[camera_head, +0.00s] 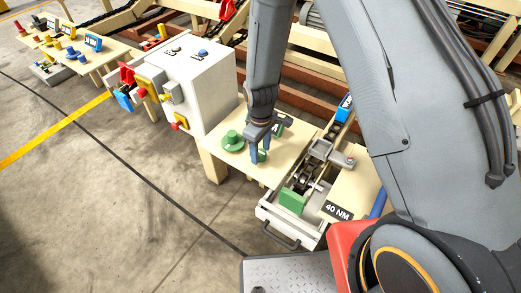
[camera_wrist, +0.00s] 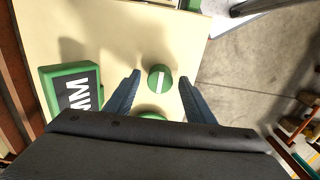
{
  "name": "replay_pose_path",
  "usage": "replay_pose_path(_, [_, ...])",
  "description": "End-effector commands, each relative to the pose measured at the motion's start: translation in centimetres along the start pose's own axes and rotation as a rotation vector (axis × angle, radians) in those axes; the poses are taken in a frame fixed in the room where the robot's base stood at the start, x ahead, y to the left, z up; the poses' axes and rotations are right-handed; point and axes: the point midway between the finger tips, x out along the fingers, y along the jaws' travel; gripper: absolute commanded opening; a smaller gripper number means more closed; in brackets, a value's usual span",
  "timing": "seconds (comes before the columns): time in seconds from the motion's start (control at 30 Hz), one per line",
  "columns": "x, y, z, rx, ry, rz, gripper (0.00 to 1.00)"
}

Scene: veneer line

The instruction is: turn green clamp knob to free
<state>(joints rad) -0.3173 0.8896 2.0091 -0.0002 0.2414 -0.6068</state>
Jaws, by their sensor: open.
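A round green knob (camera_wrist: 160,77) with a white line across its top stands on the pale tabletop in the wrist view. The line runs nearly up and down in that picture. My gripper (camera_wrist: 160,78) is open, with one blue-grey finger on each side of the knob and a visible gap to both. In the head view my gripper (camera_head: 260,158) points down at the table, and its fingers mostly hide this knob. I cannot tell how far the fingertips reach down its sides.
A flanged green piece (camera_head: 232,140) stands left of my gripper. A green block (camera_head: 292,200) and a "40 NM" plate (camera_head: 337,211) lie nearer. A white cabinet (camera_head: 198,85) stands behind left.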

Motion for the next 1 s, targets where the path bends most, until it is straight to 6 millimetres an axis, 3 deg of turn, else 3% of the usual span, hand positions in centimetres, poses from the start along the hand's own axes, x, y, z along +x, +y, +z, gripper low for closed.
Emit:
replay_pose_path(0.17, [-0.6,0.0,0.0,0.0,0.001,0.0,0.49])
replay_pose_path(0.7, [-7.3,0.0,-0.1,-0.001,0.001,0.001,0.49])
replay_pose_path(1.0, [-7.8,-0.1,0.0,-0.001,0.0,0.0,0.49])
